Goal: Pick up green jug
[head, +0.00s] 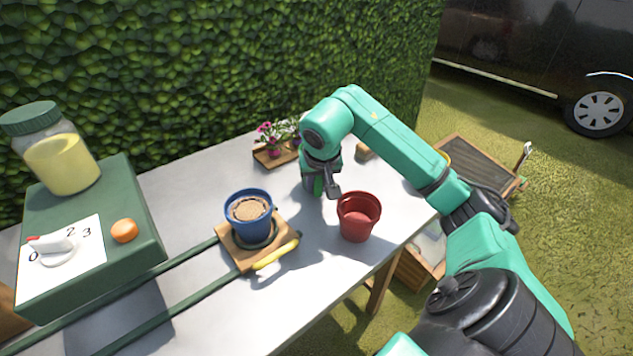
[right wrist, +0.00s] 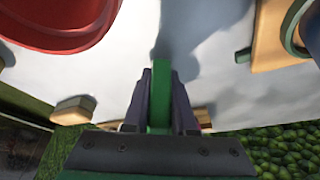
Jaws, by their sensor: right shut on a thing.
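My right gripper (head: 322,188) is low over the far middle of the grey table, between the blue pot and the red pot. It is shut on a green part of the green jug (head: 318,184), which is mostly hidden behind the gripper. In the right wrist view, a narrow green strip of the jug (right wrist: 159,96) stands between the two dark fingers of the gripper (right wrist: 160,100). I cannot tell whether the jug touches the table. My left gripper is not in view.
A red pot (head: 358,217) stands close to the right of the gripper. A blue pot (head: 248,213) on a wooden board (head: 231,252) stands to the left, with a yellow object (head: 276,254) beside it. Pink flowers (head: 278,135) sit behind. A green box (head: 120,195) with a jar (head: 55,150) is far left.

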